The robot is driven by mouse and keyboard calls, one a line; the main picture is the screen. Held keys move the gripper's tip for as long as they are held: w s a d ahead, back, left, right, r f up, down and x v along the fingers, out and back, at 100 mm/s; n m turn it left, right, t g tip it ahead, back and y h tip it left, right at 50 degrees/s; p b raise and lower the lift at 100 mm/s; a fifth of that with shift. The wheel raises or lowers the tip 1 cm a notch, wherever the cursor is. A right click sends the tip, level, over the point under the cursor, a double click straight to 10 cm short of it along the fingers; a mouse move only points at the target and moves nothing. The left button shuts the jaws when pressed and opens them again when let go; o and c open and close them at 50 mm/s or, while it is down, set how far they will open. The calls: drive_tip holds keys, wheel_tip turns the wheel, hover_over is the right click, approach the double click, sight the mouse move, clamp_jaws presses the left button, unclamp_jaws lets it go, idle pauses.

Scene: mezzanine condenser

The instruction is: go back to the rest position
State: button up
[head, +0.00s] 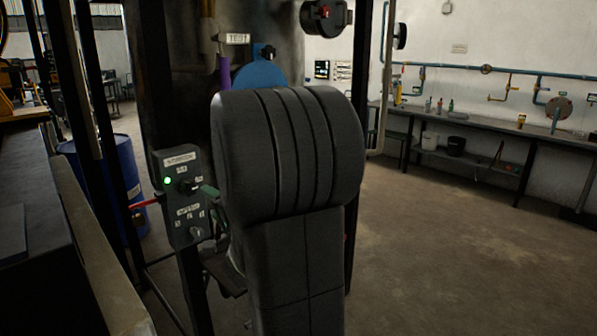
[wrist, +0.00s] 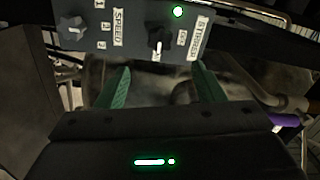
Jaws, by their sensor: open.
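My gripper (wrist: 161,82) shows in the wrist view with its two green fingers apart and nothing between them. The grey stirrer control panel (wrist: 133,40) lies just beyond the fingertips in that view. It carries a stirrer knob (wrist: 160,40), a speed knob (wrist: 73,28) and a lit green lamp (wrist: 178,11). In the head view the panel (head: 180,222) is on a dark post left of my arm, with its green lamp lit. My arm hides most of the gripper there; a bit of green finger shows beside the panel. I cannot tell whether a finger touches the panel.
A blue barrel (head: 130,180) stands at the left behind dark frame posts. A dark bench (head: 25,215) edges the near left. A long workbench (head: 470,122) with bottles runs along the right wall. The floor (head: 450,240) at the right is clear.

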sight(192, 189)
drive_tip(key=p+x, duration=0.1)
drive_tip(key=x, duration=1)
drive_tip(key=shift+a+p, duration=0.1)
drive_tip(key=shift+p, duration=0.2)
